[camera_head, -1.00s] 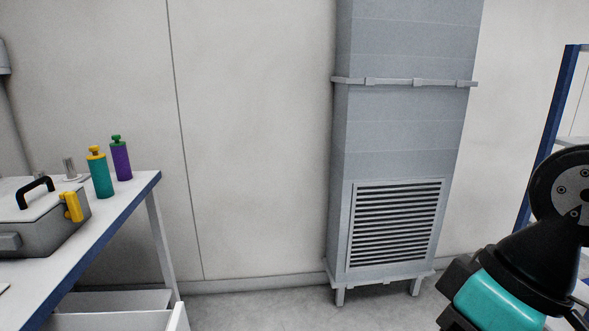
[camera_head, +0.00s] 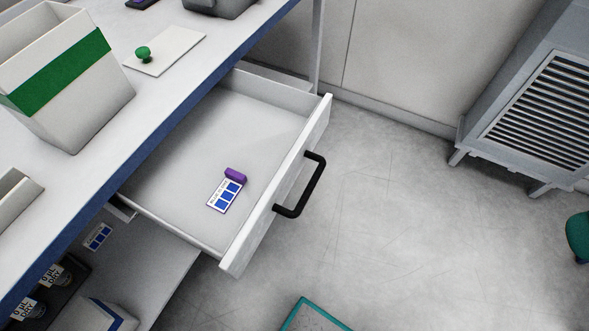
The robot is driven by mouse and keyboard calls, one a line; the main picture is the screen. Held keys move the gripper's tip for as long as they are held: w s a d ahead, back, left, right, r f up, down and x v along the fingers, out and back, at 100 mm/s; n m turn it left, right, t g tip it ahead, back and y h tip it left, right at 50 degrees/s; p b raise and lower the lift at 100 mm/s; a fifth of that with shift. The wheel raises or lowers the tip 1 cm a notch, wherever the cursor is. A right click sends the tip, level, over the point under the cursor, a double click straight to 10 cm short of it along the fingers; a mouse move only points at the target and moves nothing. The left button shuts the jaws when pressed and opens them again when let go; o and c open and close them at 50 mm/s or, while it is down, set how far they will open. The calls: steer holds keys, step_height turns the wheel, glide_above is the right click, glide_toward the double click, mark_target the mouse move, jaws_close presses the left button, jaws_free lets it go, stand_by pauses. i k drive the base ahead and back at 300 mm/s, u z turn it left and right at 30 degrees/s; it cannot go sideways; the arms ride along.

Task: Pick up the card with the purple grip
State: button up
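A card (camera_head: 225,195) with blue squares and printed text lies flat on the floor of an open white drawer (camera_head: 182,130). Its purple grip (camera_head: 235,175) is at the end farther from me, pointing toward the drawer's back right. The whole card is visible and nothing covers it. The drawer is otherwise empty and has a black bar handle (camera_head: 302,187) on its front panel. My gripper is not in the current view.
The blue-edged table (camera_head: 190,85) overhangs the drawer's left side. On it are a green-striped white bin (camera_head: 70,75) and a plate with a green knob (camera_head: 165,49). A lower shelf (camera_head: 150,275) holds containers and another card (camera_head: 97,237). Clear floor lies right of the drawer.

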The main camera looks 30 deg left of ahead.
mark_target(223, 197)
steer(key=k, duration=0.3)
steer(key=u, duration=0.25)
steer(key=i, duration=0.2)
steer(key=u, duration=1.45)
steer(key=k, duration=0.45)
steer(key=u, duration=1)
steer(key=i, duration=0.55)
steer(key=z, duration=0.7)
